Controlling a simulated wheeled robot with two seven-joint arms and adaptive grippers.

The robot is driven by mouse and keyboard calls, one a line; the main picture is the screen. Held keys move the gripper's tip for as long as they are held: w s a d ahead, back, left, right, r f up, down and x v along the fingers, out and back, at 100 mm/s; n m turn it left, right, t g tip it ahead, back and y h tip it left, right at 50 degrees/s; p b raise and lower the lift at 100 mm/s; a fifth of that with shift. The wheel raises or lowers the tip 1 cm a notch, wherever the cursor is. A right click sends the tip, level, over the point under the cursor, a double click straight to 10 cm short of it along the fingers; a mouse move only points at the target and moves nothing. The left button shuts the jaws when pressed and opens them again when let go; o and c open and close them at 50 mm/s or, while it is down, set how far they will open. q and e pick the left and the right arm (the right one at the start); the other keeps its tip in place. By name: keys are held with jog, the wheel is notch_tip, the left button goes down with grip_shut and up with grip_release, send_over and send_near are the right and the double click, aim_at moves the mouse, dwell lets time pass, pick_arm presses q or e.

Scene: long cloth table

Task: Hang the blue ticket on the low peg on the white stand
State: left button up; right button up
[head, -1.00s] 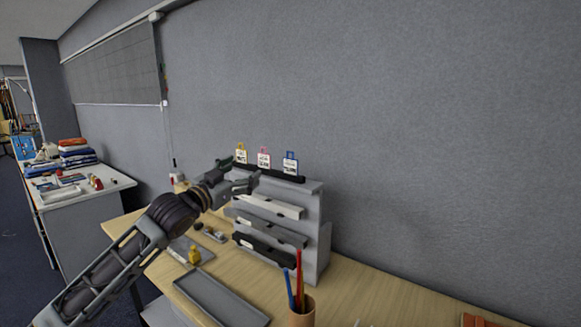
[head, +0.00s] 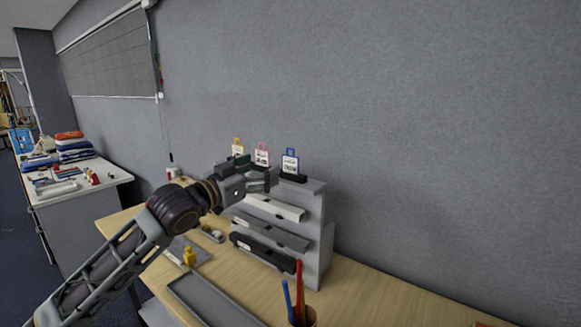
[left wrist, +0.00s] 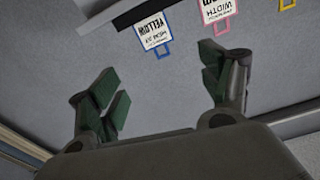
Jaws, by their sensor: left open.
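The blue ticket (head: 290,163) is a white card with a blue frame and loop. It stands upright at the right end of a black holder on top of the grey stepped rack (head: 316,215). It also shows in the left wrist view (left wrist: 152,34), upside down at the top. My left gripper (head: 266,180) is just left of the blue ticket, in front of the holder. In the left wrist view its green-padded fingers (left wrist: 165,82) are apart with nothing between them; the ticket is beyond them.
A pink ticket (head: 262,155) and a yellow ticket (head: 237,147) stand left of the blue one. A grey tray (head: 212,300) and a pen cup (head: 301,317) are in front. The wall stands close behind.

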aim_at(289, 161)
pick_arm(q)
jog(key=shift+a+f+n+y, duration=0.15)
jog(key=shift+f+n+y, duration=0.15)
jog(key=shift+f+n, duration=0.35)
jog(key=shift+w+r, duration=0.1)
jog(key=shift+p+x, duration=0.95)
jog(key=shift+x, duration=3.35)
